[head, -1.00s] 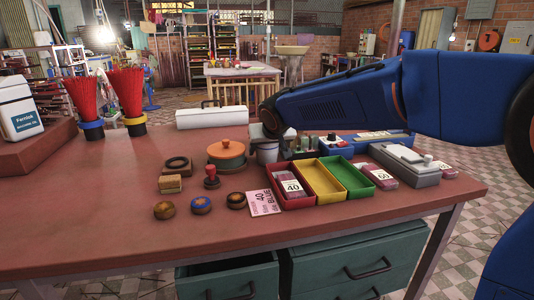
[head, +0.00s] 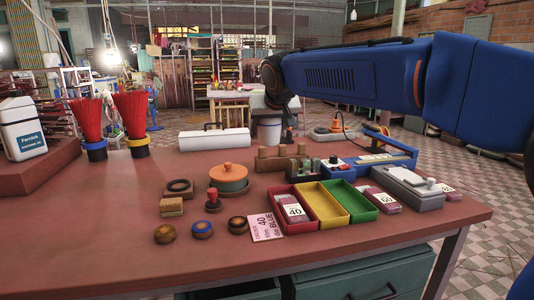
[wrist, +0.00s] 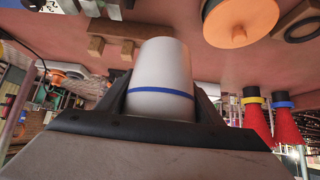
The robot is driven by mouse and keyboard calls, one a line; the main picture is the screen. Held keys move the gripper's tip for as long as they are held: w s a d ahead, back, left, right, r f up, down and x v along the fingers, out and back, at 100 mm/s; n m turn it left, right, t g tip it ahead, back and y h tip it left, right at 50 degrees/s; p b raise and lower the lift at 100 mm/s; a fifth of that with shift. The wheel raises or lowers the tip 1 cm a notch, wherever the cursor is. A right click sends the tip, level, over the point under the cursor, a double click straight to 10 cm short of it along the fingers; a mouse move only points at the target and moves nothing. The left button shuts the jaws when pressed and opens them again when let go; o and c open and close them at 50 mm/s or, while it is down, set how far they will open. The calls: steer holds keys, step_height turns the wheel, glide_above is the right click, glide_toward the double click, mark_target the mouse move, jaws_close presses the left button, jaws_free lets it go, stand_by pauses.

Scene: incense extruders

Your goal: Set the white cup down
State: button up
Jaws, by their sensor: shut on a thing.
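The white cup (wrist: 160,75) with a blue band fills the middle of the wrist view, between the dark fingers of my gripper (wrist: 161,96). My gripper is shut on it. In the head view the cup (head: 269,131) hangs below the end of my arm, near the back edge of the brown table (head: 120,225). It looks upright there and seems raised above the tabletop, though the exact gap is hard to tell. My fingers are small and partly hidden by the arm in the head view.
A wooden block rack (head: 281,158) stands just in front of the cup. An orange-lidded pot (head: 228,178), a white long case (head: 214,139) and red, yellow and green trays (head: 325,206) are around it. A blue device (head: 375,159) stands to the right. The front left tabletop is clear.

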step_height(320, 180, up, 14)
steer(key=shift+f, duration=0.25)
